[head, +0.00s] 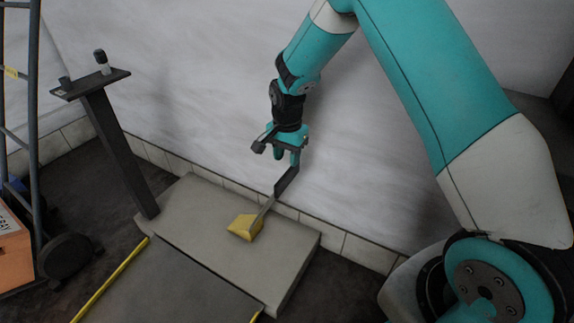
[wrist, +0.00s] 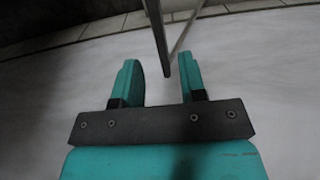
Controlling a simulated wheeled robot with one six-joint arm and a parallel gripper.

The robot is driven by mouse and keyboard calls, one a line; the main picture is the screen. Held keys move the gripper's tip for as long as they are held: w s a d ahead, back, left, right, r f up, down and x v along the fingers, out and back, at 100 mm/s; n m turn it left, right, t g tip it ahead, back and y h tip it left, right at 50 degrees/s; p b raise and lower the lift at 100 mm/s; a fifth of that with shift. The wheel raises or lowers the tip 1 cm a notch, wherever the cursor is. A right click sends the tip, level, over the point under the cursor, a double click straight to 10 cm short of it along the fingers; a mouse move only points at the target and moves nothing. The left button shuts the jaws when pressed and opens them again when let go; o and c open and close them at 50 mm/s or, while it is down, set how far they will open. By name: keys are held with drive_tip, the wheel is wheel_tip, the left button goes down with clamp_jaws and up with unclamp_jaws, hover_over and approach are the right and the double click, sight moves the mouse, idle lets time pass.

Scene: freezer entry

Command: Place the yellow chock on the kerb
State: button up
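The yellow chock (head: 245,227) rests on the top of the pale grey kerb (head: 184,205) in the head view. Its grey stem and dark handle (head: 287,180) slant up to the right from it. My gripper (head: 286,158) is just above the upper end of the handle, pointing down. In the wrist view the two teal fingers of my gripper (wrist: 159,68) are spread apart. The dark handle (wrist: 156,30) shows with its end between the fingertips, with gaps on both sides. The yellow body is not visible in the wrist view.
A dark plate (head: 180,285) with yellow edges adjoins the kerb's front. A dark post (head: 120,150) with a small top plate stands at the kerb's left. A ladder-like frame, a wheel and an orange box (head: 14,255) are at far left. The pale wall is close behind.

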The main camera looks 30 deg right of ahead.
drive_tip(key=s+a+r+n+y+p, duration=0.1)
drive_tip(key=s+a+r+n, duration=0.15)
drive_tip(key=r, duration=0.35)
drive_tip(key=s+a+r+n, duration=0.2)
drive_tip(key=s+r, duration=0.1)
drive_tip(key=r, duration=0.4)
drive_tip(key=s+a+r+n+y, duration=0.1)
drive_tip(key=s+a+r+n, duration=0.1)
drive_tip(key=s, duration=0.6)
drive_tip(key=s+a+r+n+y, duration=0.1)
drive_tip(key=s+a+r+n, duration=0.2)
drive_tip(key=s+r+n, duration=0.2)
drive_tip(key=s+a+r+n+y, duration=0.1)
drive_tip(key=s+a+r+n, duration=0.2)
drive_tip(key=s+n, duration=0.4)
drive_tip(key=s, duration=0.5)
drive_tip(key=shift+s+a+r, duration=0.15)
drive_tip(key=shift+s+r, duration=0.05)
drive_tip(key=shift+r, duration=0.1)
